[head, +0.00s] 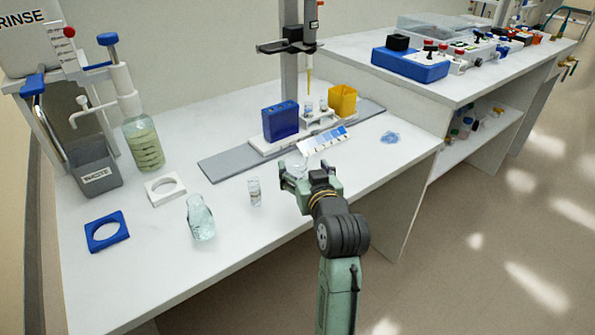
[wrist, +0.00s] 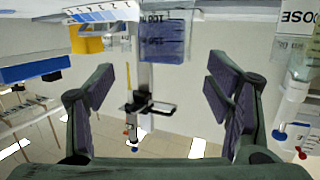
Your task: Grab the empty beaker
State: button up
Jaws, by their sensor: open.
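A small clear glass vessel (head: 298,162), which looks like the empty beaker, stands on the bench just beyond my gripper (head: 303,181). The gripper partly hides its lower part in the head view. My gripper is open, low over the bench's front part, with nothing seen between its fingers. In the wrist view, my gripper's two fingers (wrist: 160,88) are wide apart. That view appears upside down, with the bench at the top. A bluish, see-through patch with lettering (wrist: 165,42) shows beyond the fingers; I cannot tell whether the vessel is in front of it.
A small clear vial (head: 255,192) and a flask of pale liquid (head: 200,218) stand left of my gripper. Behind are a blue box (head: 280,121), a yellow box (head: 343,100) and a color strip (head: 324,139). A bluish clear item (head: 390,137) lies right. The bench's front-right edge is close.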

aim_at(293, 155)
jog(key=x, duration=0.1)
jog(key=p+x, duration=0.1)
jog(key=x, duration=0.3)
jog(key=shift+s+a+p, duration=0.15)
jog(key=shift+a+p, duration=0.15)
jog(key=shift+p, duration=0.05)
jog(key=shift+w+a+f, duration=0.1)
jog(key=shift+w+f, duration=0.05)
jog(key=shift+w, duration=0.4)
jog(key=shift+c, duration=0.5)
jog(key=c, duration=1)
